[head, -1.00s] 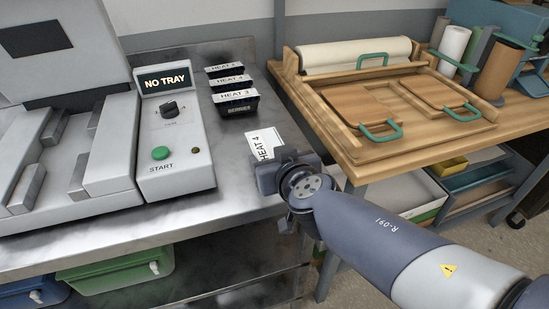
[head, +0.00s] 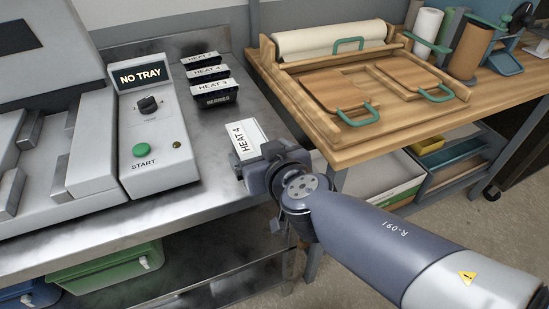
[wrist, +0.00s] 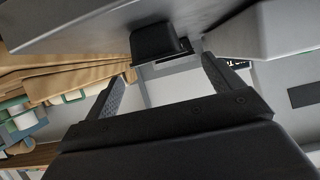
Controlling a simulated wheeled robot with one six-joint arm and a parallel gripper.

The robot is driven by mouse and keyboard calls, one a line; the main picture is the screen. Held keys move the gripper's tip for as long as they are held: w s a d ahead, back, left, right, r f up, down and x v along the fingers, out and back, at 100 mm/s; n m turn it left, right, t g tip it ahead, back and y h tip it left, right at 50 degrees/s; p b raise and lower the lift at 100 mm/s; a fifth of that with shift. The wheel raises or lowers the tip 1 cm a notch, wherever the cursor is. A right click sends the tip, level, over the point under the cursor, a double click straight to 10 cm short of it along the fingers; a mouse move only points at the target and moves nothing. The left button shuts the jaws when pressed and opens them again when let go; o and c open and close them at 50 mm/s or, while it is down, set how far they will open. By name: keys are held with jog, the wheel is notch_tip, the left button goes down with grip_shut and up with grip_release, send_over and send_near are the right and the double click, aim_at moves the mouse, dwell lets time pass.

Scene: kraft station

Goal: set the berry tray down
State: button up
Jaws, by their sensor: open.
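The berry tray (head: 218,101) is a small black tray with BERRIES on its front and a white HEAT 3 label on top. It sits on the steel counter, at the front of a short row of similar black trays. My gripper (head: 263,163) is apart from it, nearer the counter's front edge and to the right. Its fingertips are hard to make out in the head view. The wrist view looks inverted; my open gripper (wrist: 165,85) has nothing between its fingers. A black tray (wrist: 155,42) shows beyond them; I cannot tell which one.
A white HEAT 4 card (head: 247,140) is just beyond my gripper on the steel counter (head: 190,213). A control box (head: 155,130) reading NO TRAY stands left. A wooden table (head: 365,147) with boards and green handles is right.

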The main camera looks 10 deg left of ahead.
aim_at(255, 148)
jog(key=p+v, duration=0.4)
jog(key=v, duration=0.4)
jog(key=shift+s, duration=0.1)
dwell(0.3)
jog(key=b+x, duration=0.6)
jog(key=x, duration=0.6)
jog(key=shift+d+f+b, duration=0.1)
jog(key=shift+f+b, duration=0.15)
jog(key=shift+b, duration=0.15)
jog(key=shift+r, duration=0.25)
jog(key=shift+f, duration=0.15)
